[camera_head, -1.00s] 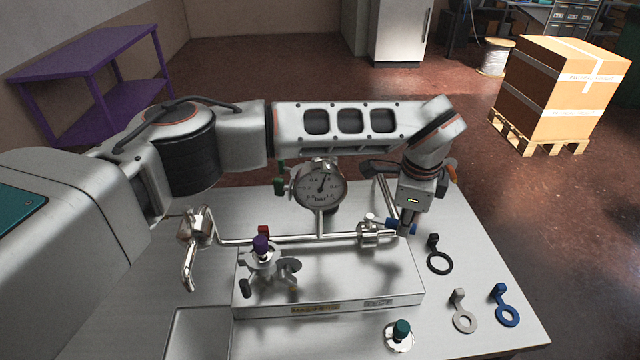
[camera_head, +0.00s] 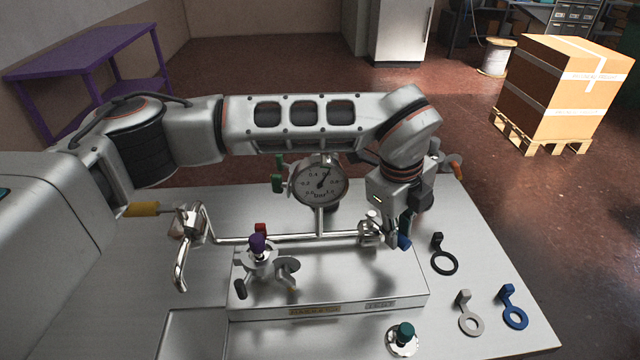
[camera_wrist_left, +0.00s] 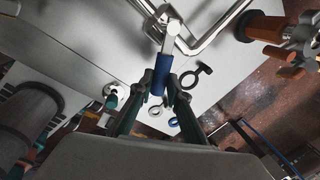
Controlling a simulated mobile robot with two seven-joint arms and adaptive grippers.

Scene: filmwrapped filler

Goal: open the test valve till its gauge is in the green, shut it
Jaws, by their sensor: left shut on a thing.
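The test valve (camera_head: 369,233) sits at the right end of the steel pipe above the metal block. Its blue lever handle (camera_head: 404,242) points right and toward the near side; it also shows in the left wrist view (camera_wrist_left: 161,75). My left gripper (camera_head: 399,228) is shut on this handle, its fingers either side of it in the left wrist view (camera_wrist_left: 161,84). The round bar gauge (camera_head: 318,182) stands upright on the pipe, its needle pointing up and slightly right. I cannot make out a green band on its dial. My right gripper is not in view.
A purple-topped valve fitting (camera_head: 259,245) stands on the block's left part. A yellow-handled valve (camera_head: 141,209) is at the pipe's left. Black (camera_head: 444,262), grey (camera_head: 469,318) and blue (camera_head: 514,314) ring tags and a teal-knobbed part (camera_head: 403,337) lie on the table.

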